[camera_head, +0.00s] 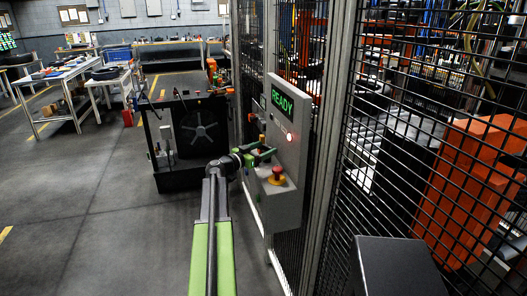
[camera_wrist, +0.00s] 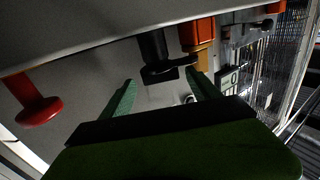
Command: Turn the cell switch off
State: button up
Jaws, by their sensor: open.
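The grey control box (camera_head: 290,165) hangs on a fence post in the head view, with a green READY display (camera_head: 283,102) and a lit lamp (camera_head: 290,137). A black switch knob (camera_wrist: 156,56) stands out from the panel in the wrist view. I take it for the cell switch. In the head view I cannot make it out behind my gripper. My gripper (camera_head: 262,156) is at the panel face.
A red mushroom button on a yellow base (camera_head: 277,175) sits below my gripper; it shows red at left in the wrist view (camera_wrist: 40,111). An orange-red part (camera_wrist: 197,32) is beside the knob. Mesh fence (camera_head: 400,140) runs right.

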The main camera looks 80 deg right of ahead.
jog(key=c, duration=1.4)
jog(key=shift+o, duration=0.2)
jog(key=n+t+h, duration=0.1)
jog(key=s+n+t, duration=0.1)
jog(key=shift+a+t+h, duration=0.35)
jog(key=shift+t+h, duration=0.05)
jog(key=shift+s+d+f+n+t+h, duration=0.1)
jog(key=shift+n+t+h, duration=0.6)
jog(key=shift+n+t, duration=0.95)
jog(key=shift+m+t, duration=0.25)
jog(key=o, duration=1.3)
jog(key=shift+c, duration=0.2)
jog(key=shift+o, duration=0.5)
